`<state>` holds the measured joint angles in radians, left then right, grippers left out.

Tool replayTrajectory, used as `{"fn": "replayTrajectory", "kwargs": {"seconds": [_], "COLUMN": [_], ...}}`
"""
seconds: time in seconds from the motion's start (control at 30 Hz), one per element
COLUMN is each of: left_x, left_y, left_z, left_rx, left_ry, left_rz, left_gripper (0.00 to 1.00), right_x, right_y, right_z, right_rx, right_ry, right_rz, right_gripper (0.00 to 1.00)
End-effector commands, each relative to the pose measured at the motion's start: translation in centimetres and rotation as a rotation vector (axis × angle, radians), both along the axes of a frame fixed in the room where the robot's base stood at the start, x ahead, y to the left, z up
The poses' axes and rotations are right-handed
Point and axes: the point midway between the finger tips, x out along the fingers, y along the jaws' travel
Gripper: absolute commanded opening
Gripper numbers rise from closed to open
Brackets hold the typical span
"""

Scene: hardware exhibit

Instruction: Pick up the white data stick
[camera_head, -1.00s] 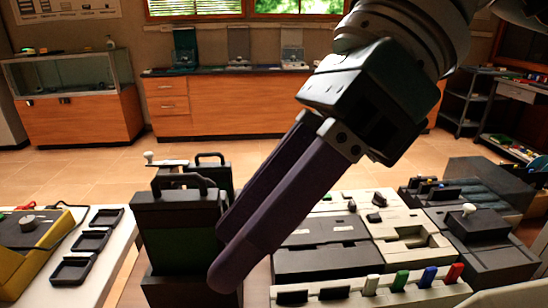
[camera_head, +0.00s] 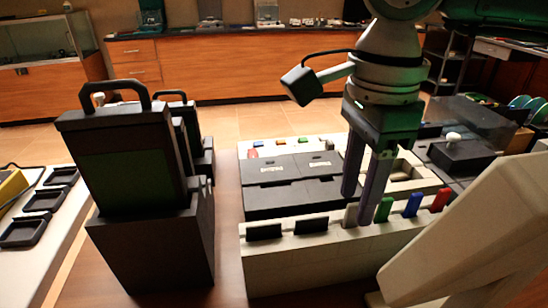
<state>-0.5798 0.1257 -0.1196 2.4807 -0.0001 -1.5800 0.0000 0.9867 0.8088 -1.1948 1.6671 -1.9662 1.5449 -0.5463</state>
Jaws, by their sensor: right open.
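The white data stick (camera_head: 350,215) stands upright in the front pale rack (camera_head: 300,265), between a black stick (camera_head: 311,224) and the green stick (camera_head: 384,209). My right gripper (camera_head: 360,207) points down over the rack with its dark fingers apart. Its fingertips are at the white stick, one appearing behind it and one to its right; the picture does not show whether they touch it. The right finger partly hides the gap between the white and green sticks. My left gripper is not in view.
A blue stick (camera_head: 413,204) and a red stick (camera_head: 441,200) stand farther right in the rack. A dark box (camera_head: 293,184) lies behind it. A tall black case with a handle (camera_head: 128,160) stands left. Dark trays (camera_head: 24,231) lie on the left table.

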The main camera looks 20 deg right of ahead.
Motion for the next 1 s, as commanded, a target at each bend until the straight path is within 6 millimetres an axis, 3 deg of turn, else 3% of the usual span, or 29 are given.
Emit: {"fn": "replayTrajectory", "kwargs": {"seconds": [0.13,0.37,0.77,1.0], "left_x": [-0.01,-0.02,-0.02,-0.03], "left_y": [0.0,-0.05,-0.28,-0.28], "left_z": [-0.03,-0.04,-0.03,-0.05], "left_rx": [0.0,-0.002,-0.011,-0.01], "left_ry": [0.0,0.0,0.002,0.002], "left_rz": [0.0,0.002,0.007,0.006], "left_gripper": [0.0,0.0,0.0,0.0], "right_x": [-0.06,-0.02,-0.01,-0.01], "right_y": [0.03,0.04,0.03,0.03], "right_z": [-1.35,-1.41,-1.37,-1.37], "right_rx": [0.0,0.001,0.001,0.001], "right_ry": [0.001,-0.001,-0.001,-0.001], "right_rz": [0.0,0.0,0.0,0.0], "right_gripper": [0.46,0.45,0.0,0.0]}}
